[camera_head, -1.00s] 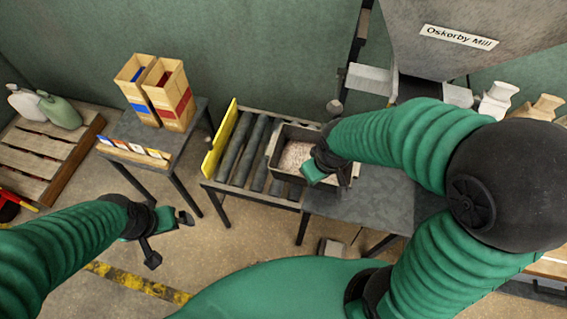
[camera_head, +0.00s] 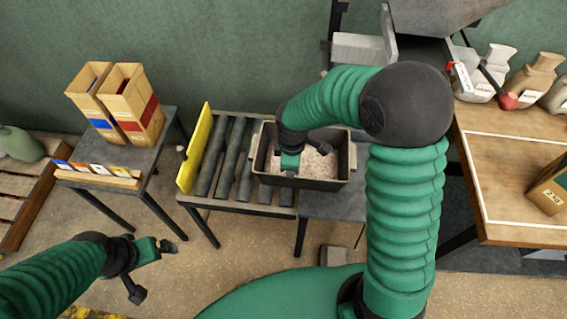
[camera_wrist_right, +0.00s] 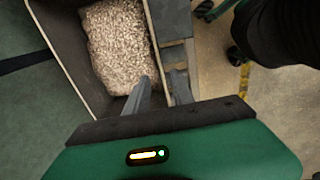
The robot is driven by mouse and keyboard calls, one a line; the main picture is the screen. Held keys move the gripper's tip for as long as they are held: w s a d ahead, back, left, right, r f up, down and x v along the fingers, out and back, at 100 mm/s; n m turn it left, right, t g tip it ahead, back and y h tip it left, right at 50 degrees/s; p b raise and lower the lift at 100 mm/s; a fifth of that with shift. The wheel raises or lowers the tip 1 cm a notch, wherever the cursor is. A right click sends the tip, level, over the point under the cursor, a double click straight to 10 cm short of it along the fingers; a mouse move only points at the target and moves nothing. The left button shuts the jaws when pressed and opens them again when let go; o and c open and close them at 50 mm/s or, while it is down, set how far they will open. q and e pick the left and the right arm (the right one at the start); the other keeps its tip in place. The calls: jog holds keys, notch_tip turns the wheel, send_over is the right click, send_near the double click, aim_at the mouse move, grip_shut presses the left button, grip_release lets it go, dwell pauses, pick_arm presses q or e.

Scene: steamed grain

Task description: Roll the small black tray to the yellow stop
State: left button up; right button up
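The small black tray (camera_head: 318,184) holds pale grain (camera_head: 318,160) and sits upright at the right part of the roller table, over the joint with the grey bench. The yellow stop (camera_head: 196,148) stands at the rollers' left end, with bare rollers between it and the tray. My right gripper (camera_head: 290,168) is down at the tray's front wall. In the right wrist view its fingers (camera_wrist_right: 163,88) stand apart, one inside the tray wall (camera_wrist_right: 158,60) and one outside; contact is unclear. My left gripper (camera_head: 155,270) is open and empty over the floor.
Rollers (camera_head: 225,160) left of the tray are clear. A side table (camera_head: 150,165) with wooden boxes (camera_head: 125,105) and a card rack (camera_head: 98,176) stands left. A workbench (camera_head: 510,165) with sacks stands right. A metal hopper (camera_head: 450,12) hangs behind.

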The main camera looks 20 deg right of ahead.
jog(key=b, duration=0.1)
send_over(288, 182)
jog(key=d, duration=0.1)
jog(key=f, duration=0.3)
jog(key=s+f, duration=0.1)
jog(key=f, duration=0.1)
jog(key=shift+d+f, duration=0.15)
jog(key=shift+f, duration=0.1)
jog(key=f, duration=0.2)
jog(key=a+f+b, duration=0.1)
jog(key=f, duration=0.1)
jog(key=f+b, duration=0.1)
jog(key=f, duration=0.1)
jog(key=shift+w+a, duration=0.4)
jog(key=shift+d+f, duration=0.1)
jog(key=shift+f, duration=0.25)
jog(key=shift+w+d+f, duration=0.1)
jog(key=shift+d+f, duration=0.1)
jog(key=shift+d, duration=0.05)
jog(key=shift+d+f, duration=0.1)
jog(key=shift+d, duration=0.35)
jog(key=shift+a, duration=0.15)
jog(key=c, duration=0.3)
jog(key=shift+a, duration=0.35)
grip_shut()
pick_arm(q)
jog(key=x, duration=0.4)
jog(key=shift+s+f, duration=0.1)
jog(key=shift+s, duration=0.2)
